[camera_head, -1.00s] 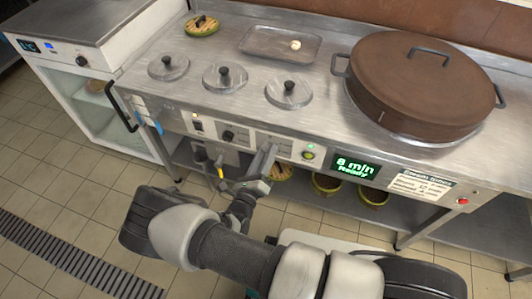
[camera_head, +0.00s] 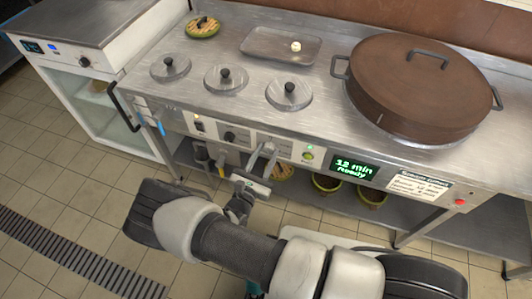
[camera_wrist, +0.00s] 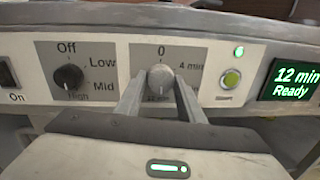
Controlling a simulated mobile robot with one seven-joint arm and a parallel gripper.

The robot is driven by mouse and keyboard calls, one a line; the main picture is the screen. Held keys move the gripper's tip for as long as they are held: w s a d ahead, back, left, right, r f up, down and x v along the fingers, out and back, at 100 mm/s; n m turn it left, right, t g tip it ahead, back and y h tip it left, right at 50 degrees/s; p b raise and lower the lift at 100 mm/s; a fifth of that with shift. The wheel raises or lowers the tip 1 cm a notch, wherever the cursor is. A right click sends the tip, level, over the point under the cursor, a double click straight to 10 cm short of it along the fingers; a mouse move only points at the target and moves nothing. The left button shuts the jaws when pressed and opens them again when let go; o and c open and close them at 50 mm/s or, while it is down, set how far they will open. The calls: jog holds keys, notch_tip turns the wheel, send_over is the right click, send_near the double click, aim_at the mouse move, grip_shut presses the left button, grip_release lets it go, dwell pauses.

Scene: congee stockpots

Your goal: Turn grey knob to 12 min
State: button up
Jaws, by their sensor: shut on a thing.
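The grey knob (camera_wrist: 161,77) sits on the front panel under a "0" mark, with "4 min" to its right and a partly covered label below it. My gripper (camera_wrist: 160,88) is shut on the grey knob, one finger on each side.
A black knob (camera_wrist: 69,77) marked Off, Low, Mid and High is left of the grey knob. A large brown lidded pot (camera_head: 415,85) and several small round lids (camera_head: 226,78) are on the counter.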

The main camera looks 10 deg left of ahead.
jog(key=shift+w+m, duration=0.1)
jog(key=shift+m, duration=0.5)
jog(key=shift+o, duration=0.2)
jog(key=shift+c, duration=0.2)
jog(key=o, duration=1.1)
jog(key=s, duration=0.5)
jog(key=s+a+p, duration=0.1)
jog(key=s, duration=0.5)
jog(key=s+a, duration=0.1)
jog(key=s, duration=0.5)
jog(key=shift+s+a, duration=0.15)
jog(key=shift+a, duration=0.1)
